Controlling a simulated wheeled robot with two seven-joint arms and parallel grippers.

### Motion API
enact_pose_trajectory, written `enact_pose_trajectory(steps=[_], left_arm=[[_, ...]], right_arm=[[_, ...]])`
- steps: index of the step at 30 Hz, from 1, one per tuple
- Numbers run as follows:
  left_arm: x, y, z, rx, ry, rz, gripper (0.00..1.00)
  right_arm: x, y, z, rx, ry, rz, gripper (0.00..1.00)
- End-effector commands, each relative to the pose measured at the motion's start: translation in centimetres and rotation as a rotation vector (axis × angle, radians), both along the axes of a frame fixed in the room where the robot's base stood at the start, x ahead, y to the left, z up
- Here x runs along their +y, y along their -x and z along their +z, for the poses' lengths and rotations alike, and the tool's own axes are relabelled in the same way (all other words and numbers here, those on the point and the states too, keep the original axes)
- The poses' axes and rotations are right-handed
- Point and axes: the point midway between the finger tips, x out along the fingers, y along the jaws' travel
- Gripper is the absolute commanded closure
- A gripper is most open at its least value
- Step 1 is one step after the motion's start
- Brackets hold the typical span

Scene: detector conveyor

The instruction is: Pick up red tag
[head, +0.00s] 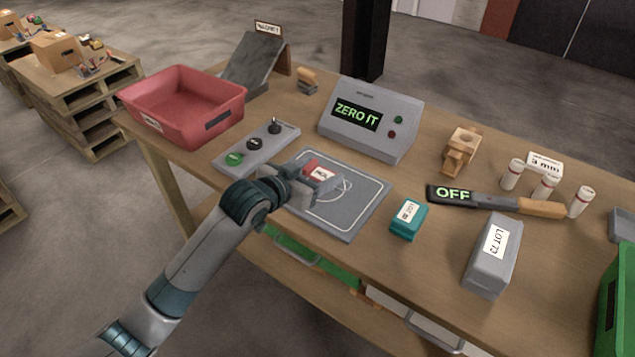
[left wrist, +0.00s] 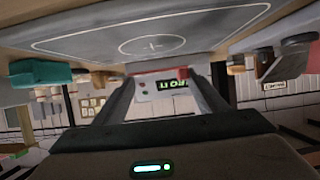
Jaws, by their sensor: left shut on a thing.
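The red tag (head: 313,166) with a white label is at the grey mat (head: 355,211), partly hidden by my left gripper (head: 318,185). My left gripper is shut on the tag, low over the upper left part of the mat. In the left wrist view, a bit of the red tag (left wrist: 183,73) shows between the two fingers, with the mat (left wrist: 100,38) close by. I cannot tell whether the tag touches the mat. My right gripper is not in view.
A red bin (head: 185,105) stands at the left, beside a button panel (head: 256,148). The grey "ZERO IT" box (head: 370,118) is behind the mat. A teal block (head: 408,220), a dark wand reading "OFF" (head: 490,200) and a grey "LOT 72" block (head: 492,258) lie to the right.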

Motion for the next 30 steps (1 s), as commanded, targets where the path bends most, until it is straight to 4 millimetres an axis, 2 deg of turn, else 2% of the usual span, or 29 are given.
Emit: enact_pose_trajectory(steps=[6, 15, 21, 30], left_arm=[[-3.9, 1.4, 2.6, -0.004, 0.005, -0.005, 0.56], [-8.8, 3.3, 5.8, -0.002, 0.004, -0.002, 0.56], [-10.5, 4.0, 6.9, 0.000, 0.002, -0.001, 0.56], [-10.9, 4.1, 7.2, -0.001, 0.001, 0.000, 0.56]], right_arm=[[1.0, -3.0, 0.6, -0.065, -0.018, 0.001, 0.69], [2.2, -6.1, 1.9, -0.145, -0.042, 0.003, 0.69], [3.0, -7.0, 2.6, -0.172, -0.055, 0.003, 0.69], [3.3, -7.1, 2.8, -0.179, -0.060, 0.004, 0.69]])
